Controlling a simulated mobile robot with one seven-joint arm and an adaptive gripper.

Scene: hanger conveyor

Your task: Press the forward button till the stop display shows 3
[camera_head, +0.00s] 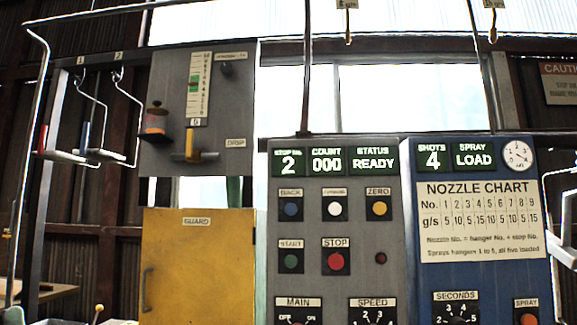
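The stop display (289,162) on the grey control panel (390,230) shows 2. The forward button (335,209) is the white round button under a small, hard-to-read label, between the blue back button (290,209) and the yellow zero button (379,208). Nothing touches or covers it. My gripper cannot be made out in this view.
The count display (327,161) reads 000 and the status display (374,160) reads READY. A yellow guard (198,275) stands left; hangers (110,120) hang far left.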

